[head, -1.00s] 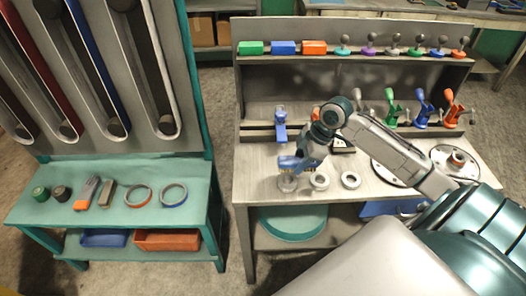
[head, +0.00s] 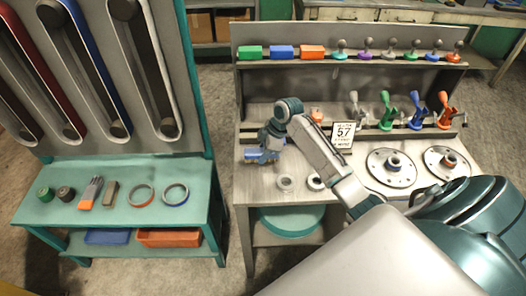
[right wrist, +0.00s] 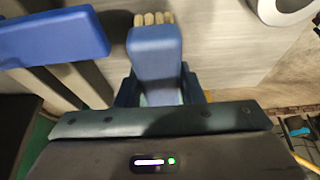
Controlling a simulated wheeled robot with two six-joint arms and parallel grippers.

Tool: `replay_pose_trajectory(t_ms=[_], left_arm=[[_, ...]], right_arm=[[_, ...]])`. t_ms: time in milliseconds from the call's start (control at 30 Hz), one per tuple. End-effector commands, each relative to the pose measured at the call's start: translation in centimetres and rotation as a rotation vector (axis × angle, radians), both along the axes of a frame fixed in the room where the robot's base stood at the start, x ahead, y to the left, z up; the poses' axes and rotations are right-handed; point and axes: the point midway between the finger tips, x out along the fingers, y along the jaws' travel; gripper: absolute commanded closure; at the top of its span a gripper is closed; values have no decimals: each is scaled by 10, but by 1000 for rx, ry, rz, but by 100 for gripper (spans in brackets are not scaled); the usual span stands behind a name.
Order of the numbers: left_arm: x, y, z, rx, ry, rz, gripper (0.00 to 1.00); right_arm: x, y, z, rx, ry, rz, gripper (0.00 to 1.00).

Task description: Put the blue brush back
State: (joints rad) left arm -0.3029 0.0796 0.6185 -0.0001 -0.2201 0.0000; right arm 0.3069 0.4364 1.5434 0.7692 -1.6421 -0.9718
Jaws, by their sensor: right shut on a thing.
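My right gripper (head: 262,154) is over the left part of the grey workbench (head: 247,187), behind the white rings. In the right wrist view my right gripper (right wrist: 158,95) is shut on the blue brush (right wrist: 155,50), whose pale bristles show at the top of the picture. A separate blue bar (right wrist: 50,38) lies to the left of the brush in that view, with a gap between them. I cannot tell for sure what it belongs to. In the head view the wrist and fingers hide most of the brush. My left gripper is not in view.
A teal table (head: 112,205) with small tools stands at left.

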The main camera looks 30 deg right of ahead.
Motion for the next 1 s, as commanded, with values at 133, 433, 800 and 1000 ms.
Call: replay_pose_trajectory(t_ms=[133, 433, 800, 1000], left_arm=[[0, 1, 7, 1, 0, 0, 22], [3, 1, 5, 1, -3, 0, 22], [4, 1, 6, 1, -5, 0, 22], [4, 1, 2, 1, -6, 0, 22]], right_arm=[[0, 0, -10, 0, 0, 0, 87], [0, 0, -13, 0, -2, 0, 87], [0, 0, -13, 0, -2, 0, 44], [-1, -5, -2, -3, -7, 1, 44]])
